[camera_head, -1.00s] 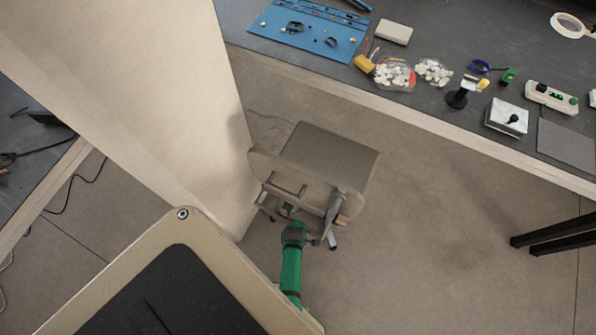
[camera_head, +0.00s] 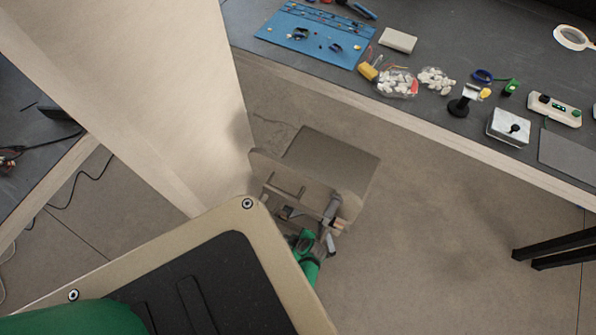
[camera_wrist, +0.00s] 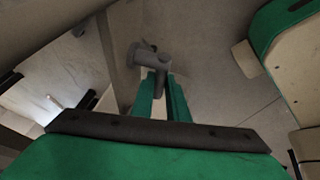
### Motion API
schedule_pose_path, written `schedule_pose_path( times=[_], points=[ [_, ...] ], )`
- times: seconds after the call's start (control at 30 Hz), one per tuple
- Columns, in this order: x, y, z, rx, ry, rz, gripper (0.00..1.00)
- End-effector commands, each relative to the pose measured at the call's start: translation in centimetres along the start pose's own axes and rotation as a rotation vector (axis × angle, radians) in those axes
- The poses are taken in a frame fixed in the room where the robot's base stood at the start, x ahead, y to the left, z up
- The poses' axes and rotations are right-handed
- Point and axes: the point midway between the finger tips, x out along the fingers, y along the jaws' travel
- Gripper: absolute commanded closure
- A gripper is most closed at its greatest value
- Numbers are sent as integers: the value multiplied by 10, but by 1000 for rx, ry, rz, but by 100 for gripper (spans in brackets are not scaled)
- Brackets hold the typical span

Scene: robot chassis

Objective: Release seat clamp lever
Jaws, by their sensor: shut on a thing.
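A grey-brown seat (camera_head: 332,158) with a ledge and small fittings on its near side stands low over the floor in the head view. A grey clamp lever (camera_wrist: 152,60) with a rounded head shows in the wrist view, its lower end between the green fingertips. My gripper (camera_wrist: 164,80) is shut on the lever. In the head view my green gripper (camera_head: 306,238) is at the seat's near lower side, partly hidden behind my body panel. Which grey fitting there is the held lever is hard to tell.
A pale upright panel (camera_head: 150,90) stands close left of the seat. A dark workbench (camera_head: 440,45) with a blue mat (camera_head: 310,38), bags and small devices runs along the back. Black legs (camera_head: 555,250) stand at right. The floor between is clear.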

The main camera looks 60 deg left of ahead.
Motion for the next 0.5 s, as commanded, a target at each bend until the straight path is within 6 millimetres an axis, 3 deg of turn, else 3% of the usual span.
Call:
schedule_pose_path(
  times=[0.33, 0.37, 0.43, 0.5],
  points=[
    [1, -2, -1, -1, 7, -4, 100],
    [1, -2, -1, -2, 7, -4, 84],
    [1, -2, -1, -2, 7, -4, 67],
    [1, -2, -2, -3, 7, -4, 67]
  ],
)
